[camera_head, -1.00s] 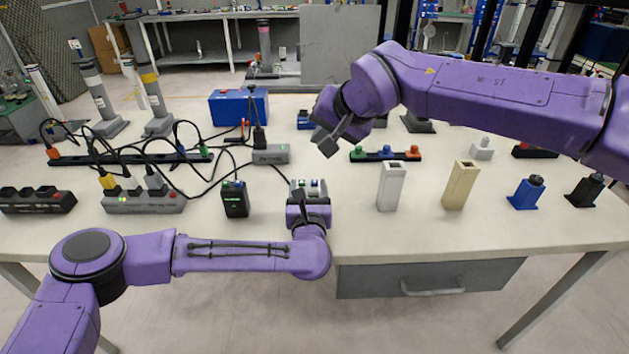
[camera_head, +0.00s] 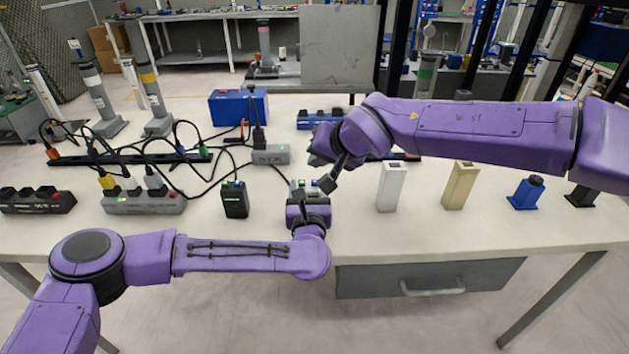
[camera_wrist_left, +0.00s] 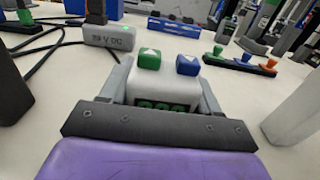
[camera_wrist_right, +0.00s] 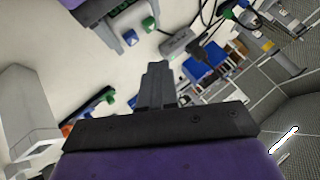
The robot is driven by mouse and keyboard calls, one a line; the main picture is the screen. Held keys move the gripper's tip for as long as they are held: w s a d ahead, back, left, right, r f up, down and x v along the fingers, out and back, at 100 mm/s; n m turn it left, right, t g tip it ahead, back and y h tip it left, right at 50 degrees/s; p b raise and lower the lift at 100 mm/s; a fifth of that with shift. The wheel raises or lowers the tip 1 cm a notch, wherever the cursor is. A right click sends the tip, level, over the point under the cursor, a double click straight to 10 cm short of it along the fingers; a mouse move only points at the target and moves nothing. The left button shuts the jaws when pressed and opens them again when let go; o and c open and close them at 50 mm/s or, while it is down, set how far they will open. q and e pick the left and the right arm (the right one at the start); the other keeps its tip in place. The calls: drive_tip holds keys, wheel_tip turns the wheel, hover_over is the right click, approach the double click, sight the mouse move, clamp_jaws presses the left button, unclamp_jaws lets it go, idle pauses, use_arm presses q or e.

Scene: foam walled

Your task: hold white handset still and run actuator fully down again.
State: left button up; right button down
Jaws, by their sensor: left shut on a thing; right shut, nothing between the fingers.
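The white handset (camera_wrist_left: 160,92) stands between the fingers of my left gripper (camera_wrist_left: 160,95). It has a green up-arrow button (camera_wrist_left: 149,59) and a blue down-arrow button (camera_wrist_left: 187,65) on top. In the head view my left gripper (camera_head: 306,200) is at the table's front part, shut on the handset. My right gripper (camera_head: 327,184) is shut and empty, just above and to the right of the handset, apart from its buttons. The right wrist view shows its closed fingertips (camera_wrist_right: 156,70) and the green button (camera_wrist_right: 148,23). I cannot tell which column is the handset's actuator.
A grey box (camera_head: 271,154), a black handset (camera_head: 235,199) and a power strip (camera_head: 145,202) with cables lie to the left. White (camera_head: 391,188) and beige (camera_head: 460,186) posts stand to the right. Column stands (camera_head: 155,95) and a blue box (camera_head: 238,107) are farther back.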

drive_tip(key=shift+f, duration=1.1)
drive_tip(key=shift+f, duration=0.15)
idle(1.1)
drive_tip(key=shift+f, duration=0.25)
drive_tip(key=shift+f, duration=0.5)
idle(1.8)
idle(1.8)
drive_tip(key=shift+r, duration=0.95)
drive_tip(key=shift+r, duration=0.1)
drive_tip(key=shift+r, duration=2.4)
